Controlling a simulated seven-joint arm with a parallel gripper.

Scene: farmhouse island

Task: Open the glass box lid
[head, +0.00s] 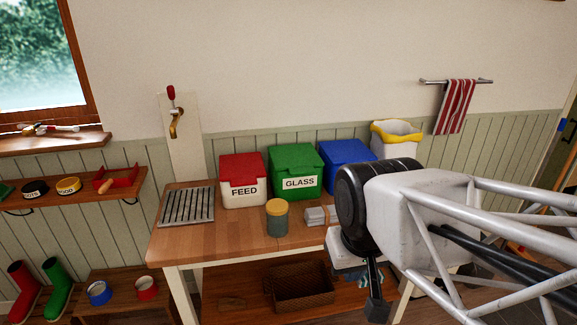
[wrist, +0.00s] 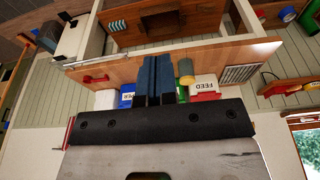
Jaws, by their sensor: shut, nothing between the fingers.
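The glass box (head: 292,165) is green with a white GLASS label and stands on the wooden table between the FEED box and a blue box. Its green lid looks closed in the head view. In the wrist view, my fingers hide most of it and only a green sliver (wrist: 182,93) shows beside them. My gripper (head: 376,308) is in front of the table's right part, to the right of the glass box and apart from it. Its fingers also show in the wrist view (wrist: 154,62), side by side, shut and empty.
The red-lidded FEED box (head: 243,190) and blue box (head: 346,155) flank the glass box closely. A yellow-lidded jar (head: 277,222) stands in front of it, with a grey block (head: 318,216) to the right. A drain rack (head: 187,205) lies at the table's left.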

